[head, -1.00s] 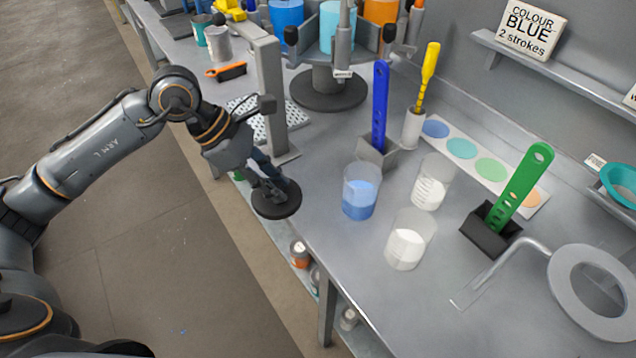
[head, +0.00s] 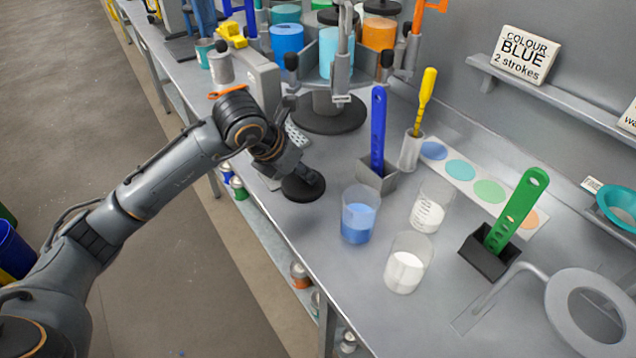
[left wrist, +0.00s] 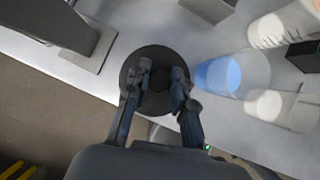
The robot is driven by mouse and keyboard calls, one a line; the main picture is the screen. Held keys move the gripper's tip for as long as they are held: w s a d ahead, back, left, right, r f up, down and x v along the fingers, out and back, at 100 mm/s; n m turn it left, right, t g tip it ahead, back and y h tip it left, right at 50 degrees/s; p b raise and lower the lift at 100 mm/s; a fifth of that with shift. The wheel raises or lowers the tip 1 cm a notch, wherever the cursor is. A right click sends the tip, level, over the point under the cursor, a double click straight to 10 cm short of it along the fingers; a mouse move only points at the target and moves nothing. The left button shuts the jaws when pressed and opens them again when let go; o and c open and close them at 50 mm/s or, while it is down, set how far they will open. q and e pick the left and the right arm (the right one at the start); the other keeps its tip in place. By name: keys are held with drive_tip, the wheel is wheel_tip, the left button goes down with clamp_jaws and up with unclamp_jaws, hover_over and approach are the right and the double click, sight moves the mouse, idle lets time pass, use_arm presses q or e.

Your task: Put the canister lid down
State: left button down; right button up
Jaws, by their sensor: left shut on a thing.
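The canister lid is a dark round disc (head: 303,189) at the left part of the bench near its front edge. In the left wrist view the lid (left wrist: 150,58) shows between and beyond my fingers, partly over the bench edge in the picture. My left gripper (head: 306,180) is shut on the lid's raised middle, and in the left wrist view both fingertips (left wrist: 158,82) close on it from either side. The lid looks level; I cannot tell whether it touches the bench top. My right gripper does not show.
A beaker with blue liquid (head: 357,222) stands to the right of the lid. Beakers with white contents (head: 405,268) (head: 428,210), a blue paddle (head: 378,130) in a grey holder and a green paddle (head: 515,210) stand farther right. The drum agitator base (head: 328,116) is behind.

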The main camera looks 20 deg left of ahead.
use_arm(q)
drive_tip(key=p+x, duration=0.1)
drive_tip(key=x, duration=0.5)
drive_tip(key=shift+w+d+f, duration=0.15)
drive_tip(key=shift+w+d, duration=0.1)
drive_tip(key=shift+w, duration=0.15)
wheel_tip(320, 180, down, 3)
drive_tip(key=shift+w+d+p, duration=0.1)
drive_tip(key=shift+p, duration=0.9)
drive_tip(key=shift+f, duration=0.2)
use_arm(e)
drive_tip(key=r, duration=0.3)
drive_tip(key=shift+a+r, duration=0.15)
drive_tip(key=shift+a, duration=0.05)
use_arm(q)
drive_tip(key=c, duration=1.1)
unclamp_jaws()
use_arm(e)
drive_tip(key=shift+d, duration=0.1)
use_arm(q)
drive_tip(key=shift+r, duration=0.1)
